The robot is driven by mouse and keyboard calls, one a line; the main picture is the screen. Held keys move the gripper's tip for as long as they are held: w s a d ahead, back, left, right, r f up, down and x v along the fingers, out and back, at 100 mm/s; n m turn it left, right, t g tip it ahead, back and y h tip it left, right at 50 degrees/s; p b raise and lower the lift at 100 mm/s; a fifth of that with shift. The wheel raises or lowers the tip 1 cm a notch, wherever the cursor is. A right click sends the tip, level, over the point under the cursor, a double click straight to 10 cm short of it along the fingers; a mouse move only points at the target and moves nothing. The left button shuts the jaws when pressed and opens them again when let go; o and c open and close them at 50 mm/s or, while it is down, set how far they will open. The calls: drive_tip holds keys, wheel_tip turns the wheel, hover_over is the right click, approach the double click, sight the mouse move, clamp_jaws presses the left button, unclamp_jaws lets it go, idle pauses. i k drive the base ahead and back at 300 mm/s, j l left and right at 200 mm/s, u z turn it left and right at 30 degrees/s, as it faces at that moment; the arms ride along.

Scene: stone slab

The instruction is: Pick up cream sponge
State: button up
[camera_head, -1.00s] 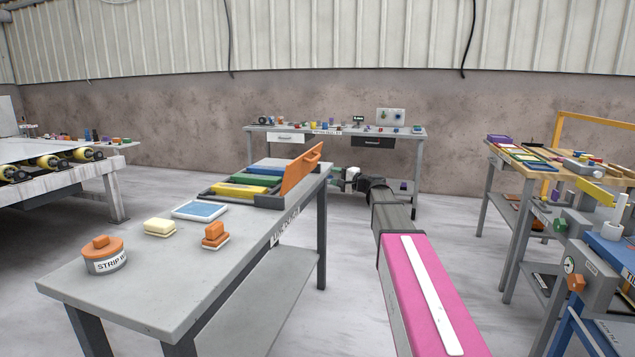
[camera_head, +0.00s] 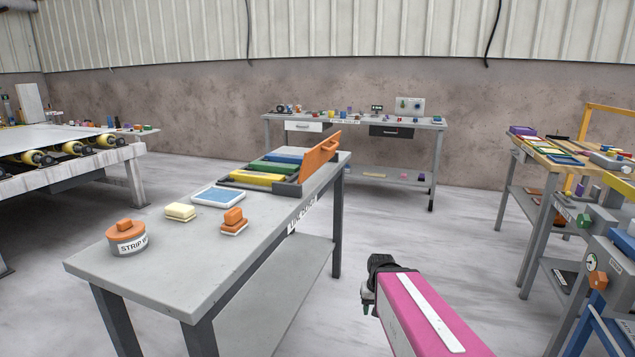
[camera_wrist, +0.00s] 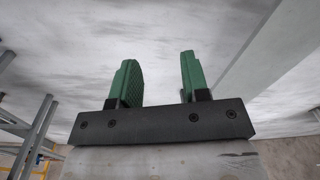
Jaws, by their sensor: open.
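The cream sponge (camera_head: 181,212) is a small pale yellow block lying on the grey bench (camera_head: 150,270), between an orange-lidded tin and a blue-topped pad. My gripper shows in the wrist view (camera_wrist: 160,80) with its two green fingers apart and nothing between them. In the head view only a small green part of it shows below my arm's dark end, off the bench's right side and well away from the sponge. The sponge is not in the wrist view.
The orange-lidded tin (camera_head: 126,238), the orange block (camera_head: 233,221) and the blue-topped pad (camera_head: 218,196) stand near the sponge. A tray with coloured pieces and an upright orange panel (camera_head: 320,163) is at the bench's far end.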

sight(184, 213)
drive_tip(key=u, duration=1.6)
